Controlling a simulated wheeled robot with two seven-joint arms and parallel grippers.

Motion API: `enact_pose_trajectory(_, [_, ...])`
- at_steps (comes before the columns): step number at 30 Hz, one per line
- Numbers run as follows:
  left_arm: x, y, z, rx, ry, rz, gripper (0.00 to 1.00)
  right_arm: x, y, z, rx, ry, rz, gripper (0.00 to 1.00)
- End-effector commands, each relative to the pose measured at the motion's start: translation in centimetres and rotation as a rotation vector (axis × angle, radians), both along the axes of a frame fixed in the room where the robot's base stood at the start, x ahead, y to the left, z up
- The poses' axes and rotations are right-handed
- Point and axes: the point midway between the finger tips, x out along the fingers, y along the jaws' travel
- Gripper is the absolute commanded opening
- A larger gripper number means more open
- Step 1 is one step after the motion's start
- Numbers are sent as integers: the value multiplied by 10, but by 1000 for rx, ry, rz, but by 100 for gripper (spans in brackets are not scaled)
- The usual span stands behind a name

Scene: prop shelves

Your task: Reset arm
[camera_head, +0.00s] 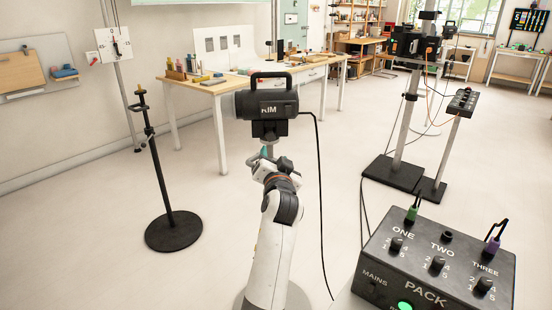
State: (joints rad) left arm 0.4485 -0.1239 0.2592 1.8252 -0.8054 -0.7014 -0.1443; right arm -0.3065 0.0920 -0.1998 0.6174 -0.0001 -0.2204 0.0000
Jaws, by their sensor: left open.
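My left arm rises from the bottom centre, and its left gripper (266,158) points away from me, open. It is just below a black lamp-like unit (268,106) marked RIM, which has a handle on top and a cable on its right side. The gripper and wrist partly hide the support under this unit. I cannot tell whether the gripper touches that support. My right gripper is not in view.
A black PACK box (440,262) with knobs, plugs and a lit green button is at front right. A thin black stand (173,230) is at left, and grey poles on black bases (395,172) at right. A workbench (215,87) stands behind. Open floor lies between.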

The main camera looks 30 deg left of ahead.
Motion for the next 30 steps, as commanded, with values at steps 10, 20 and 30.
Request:
enact_pose_trajectory(10, [0,1,0,0,0,0,51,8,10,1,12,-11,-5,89])
enact_pose_trajectory(20, [-4,0,-10,-14,17,-5,51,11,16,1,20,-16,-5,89])
enact_pose_trajectory(30, [-120,-61,-170,-332,389,-143,51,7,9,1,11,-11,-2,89])
